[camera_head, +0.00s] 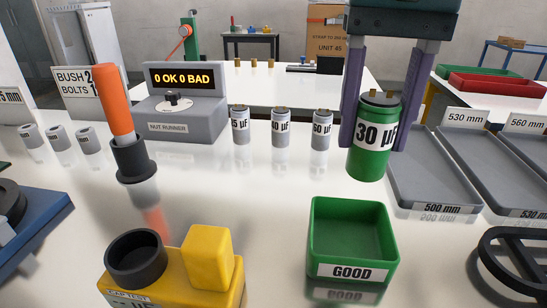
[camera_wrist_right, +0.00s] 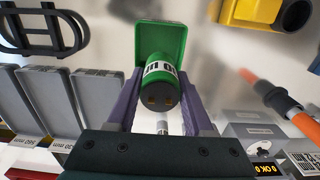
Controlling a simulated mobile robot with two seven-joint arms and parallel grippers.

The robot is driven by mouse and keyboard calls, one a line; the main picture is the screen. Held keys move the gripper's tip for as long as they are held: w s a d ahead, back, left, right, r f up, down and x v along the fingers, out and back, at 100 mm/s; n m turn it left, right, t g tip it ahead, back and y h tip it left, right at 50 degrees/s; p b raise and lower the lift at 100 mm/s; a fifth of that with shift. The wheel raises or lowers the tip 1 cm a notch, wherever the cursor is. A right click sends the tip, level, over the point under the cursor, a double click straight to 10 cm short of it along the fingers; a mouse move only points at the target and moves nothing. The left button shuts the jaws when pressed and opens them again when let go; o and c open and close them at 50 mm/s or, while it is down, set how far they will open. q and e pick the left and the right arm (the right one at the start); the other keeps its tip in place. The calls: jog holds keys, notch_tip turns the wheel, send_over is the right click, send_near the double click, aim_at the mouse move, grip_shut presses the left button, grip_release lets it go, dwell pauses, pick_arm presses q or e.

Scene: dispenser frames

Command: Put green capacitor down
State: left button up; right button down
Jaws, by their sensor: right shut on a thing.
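The green capacitor (camera_head: 373,150), with a white band marked 30 µF, is upright between the two fingers of my right gripper (camera_head: 376,125). The gripper is shut on it and holds it above the table, behind the green GOOD bin (camera_head: 348,270). In the right wrist view the capacitor (camera_wrist_right: 158,85) shows its two terminals, and the green bin (camera_wrist_right: 150,38) lies beyond it. The bin looks empty. My left gripper is not in view.
A yellow CAP TEST block (camera_head: 208,262) with a dark round socket stands left of the bin. Several grey capacitors (camera_head: 281,130) stand behind. Grey trays (camera_head: 425,170) lie to the right, a black frame (camera_head: 515,262) at the right edge. An orange-handled tool (camera_head: 115,105) stands left.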

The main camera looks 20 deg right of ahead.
notch_tip(320, 180, down, 13)
jog(key=shift+r, duration=0.1)
dwell(0.3)
jog(key=shift+b, duration=0.3)
jog(key=shift+c, duration=1.4)
grip_release()
